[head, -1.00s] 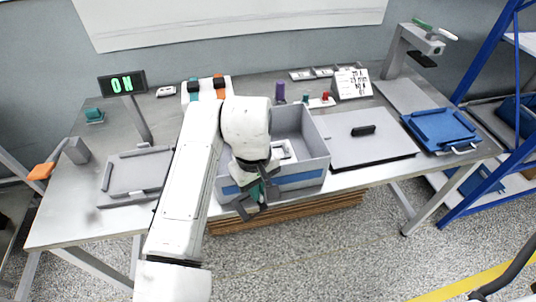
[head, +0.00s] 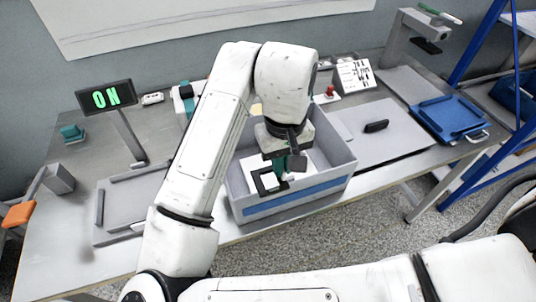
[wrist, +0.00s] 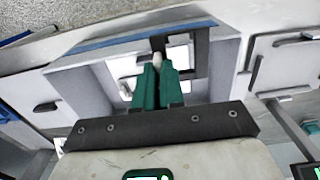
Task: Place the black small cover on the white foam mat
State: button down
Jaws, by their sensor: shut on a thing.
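My gripper (head: 284,170) has teal fingers and is shut on a dark, angular, frame-like piece, apparently the black small cover (head: 262,184). It hangs over the front part of a grey open box. In the wrist view the fingers (wrist: 160,68) are close together, and the dark piece (wrist: 201,52) shows beside and beyond their tips. A white flat surface, possibly the white foam mat (head: 305,160), lies inside the box below; my gripper and the piece hide part of it. I cannot tell whether the piece touches anything below.
The grey box (head: 340,160) has raised walls and a blue front stripe. A light grey panel with a black block (head: 376,126) lies to its right, then a blue tray (head: 452,118). A grey tray (head: 125,205) is at left, near the ON display (head: 105,97).

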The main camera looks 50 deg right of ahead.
jog(key=w+d+f, duration=0.4)
jog(key=w+d+f+p, duration=0.1)
jog(key=w+d+f, duration=0.3)
jog(key=shift+w+f, duration=0.1)
jog(key=shift+w, duration=0.2)
jog(key=shift+w+d+f, duration=0.25)
jog(key=shift+f, duration=0.2)
jog(key=shift+w+f, duration=0.1)
jog(key=shift+f, duration=1.55)
jog(key=shift+f, duration=0.15)
jog(key=c, duration=1.2)
grip_release()
jog(key=shift+c, duration=0.2)
notch_tip(320, 180, up, 12)
jog(key=shift+r, duration=0.2)
